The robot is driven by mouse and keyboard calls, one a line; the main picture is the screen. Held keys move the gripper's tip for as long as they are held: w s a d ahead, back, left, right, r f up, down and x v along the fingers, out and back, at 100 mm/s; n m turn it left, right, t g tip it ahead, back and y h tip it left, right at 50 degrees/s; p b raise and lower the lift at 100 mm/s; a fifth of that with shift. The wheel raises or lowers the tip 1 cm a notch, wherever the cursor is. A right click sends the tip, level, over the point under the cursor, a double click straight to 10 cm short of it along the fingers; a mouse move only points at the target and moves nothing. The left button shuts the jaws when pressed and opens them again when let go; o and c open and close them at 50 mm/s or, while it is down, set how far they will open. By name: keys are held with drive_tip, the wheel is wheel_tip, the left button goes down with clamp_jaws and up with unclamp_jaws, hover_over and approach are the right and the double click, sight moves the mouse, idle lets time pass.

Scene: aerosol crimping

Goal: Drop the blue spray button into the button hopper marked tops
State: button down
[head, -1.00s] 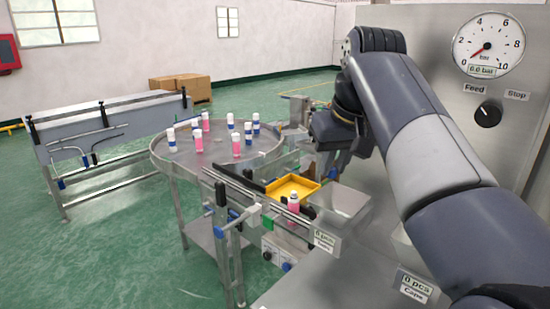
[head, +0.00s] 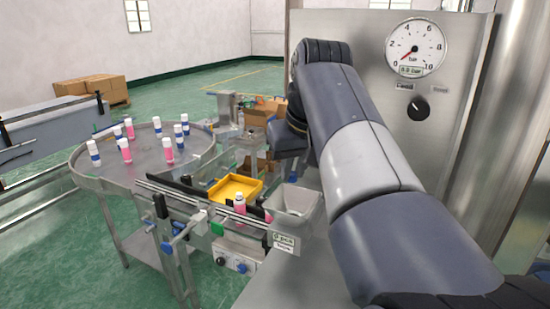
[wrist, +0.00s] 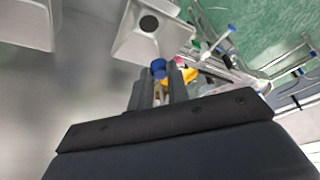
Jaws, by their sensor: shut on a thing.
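My gripper (wrist: 161,76) is shut on the blue spray button (wrist: 158,68), which shows between the fingertips in the wrist view. In the wrist view a grey square hopper (wrist: 128,40) with a dark round hole lies just beyond the fingertips; the button appears over or near its lower right edge, and height above it cannot be told. In the head view the hopper (head: 300,213) stands behind a label with "0 pcs" and a blurred second line. My arm hides the fingers and the button there.
A yellow tray (head: 234,184) and a pink can (head: 240,204) are left of the hopper. A round table (head: 150,165) carries several cans. A panel with a gauge (head: 415,47) stands behind my arm. A second hopper (wrist: 28,38) shows in the wrist view.

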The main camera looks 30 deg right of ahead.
drive_tip(key=shift+f+b, duration=2.6)
drive_tip(key=shift+f, duration=0.15)
drive_tip(key=c, duration=1.3)
unclamp_jaws()
drive_tip(key=shift+r, duration=0.15)
drive_tip(key=s+a+r+p, duration=0.1)
drive_tip(key=s+a, duration=0.1)
drive_tip(key=s+a+r+p, duration=0.1)
drive_tip(key=a, duration=0.1)
drive_tip(key=s+a+r+p, duration=0.1)
drive_tip(key=s+a, duration=0.1)
drive_tip(key=a, duration=0.1)
drive_tip(key=shift+s+r, duration=0.3)
drive_tip(key=shift+r, duration=0.1)
